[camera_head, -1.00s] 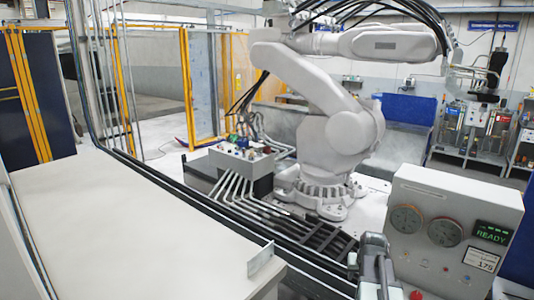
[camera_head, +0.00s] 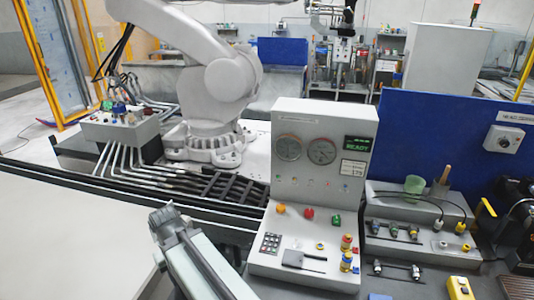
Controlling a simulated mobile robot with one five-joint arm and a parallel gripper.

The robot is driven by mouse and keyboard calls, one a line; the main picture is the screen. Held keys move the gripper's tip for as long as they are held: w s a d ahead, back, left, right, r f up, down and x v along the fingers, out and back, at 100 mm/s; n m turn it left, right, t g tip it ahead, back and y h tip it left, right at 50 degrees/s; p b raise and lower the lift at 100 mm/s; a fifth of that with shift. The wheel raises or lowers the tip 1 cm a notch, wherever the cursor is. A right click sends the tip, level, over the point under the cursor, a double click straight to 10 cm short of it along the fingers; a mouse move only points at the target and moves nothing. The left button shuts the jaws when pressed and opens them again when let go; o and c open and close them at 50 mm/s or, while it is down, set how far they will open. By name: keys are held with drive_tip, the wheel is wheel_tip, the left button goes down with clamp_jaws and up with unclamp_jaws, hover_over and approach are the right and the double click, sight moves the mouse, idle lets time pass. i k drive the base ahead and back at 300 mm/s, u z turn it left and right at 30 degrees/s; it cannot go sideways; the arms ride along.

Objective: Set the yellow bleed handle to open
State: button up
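A small yellow lever-like handle (camera_head: 487,207) shows at the right, between the grey fitting panel and a dark machine at the right edge. It slants from upper left to lower right. It is the likeliest bleed handle, but its label and open or closed marks are too small to read. A part of my arm (camera_head: 190,255) rises from the bottom edge, left of the grey control console. It is well apart from the yellow handle. I cannot make out my gripper's fingers.
A grey console (camera_head: 322,118) with gauges, buttons and a READY display stands in the middle. A grey fitting panel (camera_head: 385,190) with hoses and a green cup (camera_head: 414,185) is right of it. A yellow box (camera_head: 460,288) lies at lower right. A pale surface (camera_head: 70,230) is clear at left.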

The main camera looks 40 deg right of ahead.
sight(483, 201)
drive_tip(key=u, duration=0.05)
drive_tip(key=k, duration=1)
drive_tip(key=u, duration=1.75)
drive_tip(key=i, duration=1.1)
drive_tip(key=z, duration=2.8)
drive_tip(key=i, duration=0.1)
drive_tip(key=z, duration=1.9)
drive_tip(key=i, duration=0.95)
